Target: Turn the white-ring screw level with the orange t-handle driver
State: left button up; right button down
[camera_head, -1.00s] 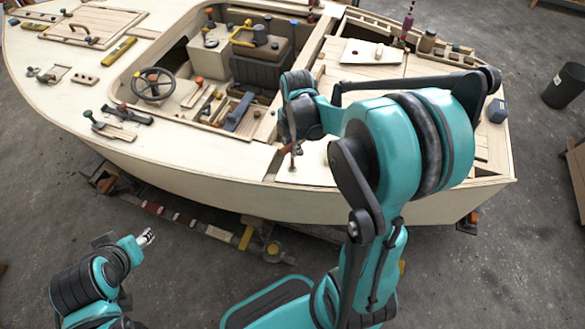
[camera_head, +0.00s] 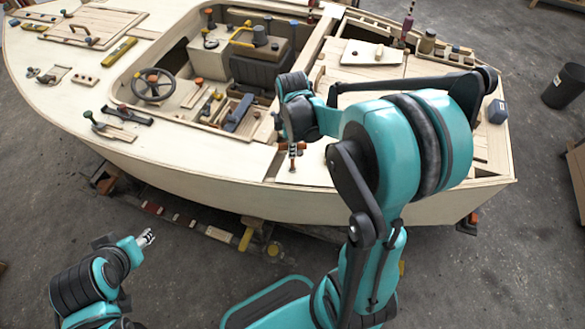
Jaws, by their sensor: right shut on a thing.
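My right gripper (camera_head: 294,143) points down over the side deck of the boat. It is shut on the orange t-handle driver (camera_head: 298,147), whose handle shows just below the fingers. The driver's thin shaft runs down, close to upright, to a small pale plate on the deck. The white-ring screw cannot be made out; it is too small or hidden at the shaft's tip. My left gripper (camera_head: 146,238) is low at the left, over the floor and away from the boat. Its fingers are too small to tell open from shut.
The plywood hull (camera_head: 200,160) fills the upper view. Its cockpit holds a steering wheel (camera_head: 153,85) and a dark seat (camera_head: 252,72). Loose tools lie on the left deck, including a yellow level (camera_head: 119,51). A blue box (camera_head: 497,112) stands at the right edge.

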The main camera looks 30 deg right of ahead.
jog(key=shift+m, duration=0.9)
jog(key=shift+r+p, duration=0.4)
jog(key=shift+r, duration=0.05)
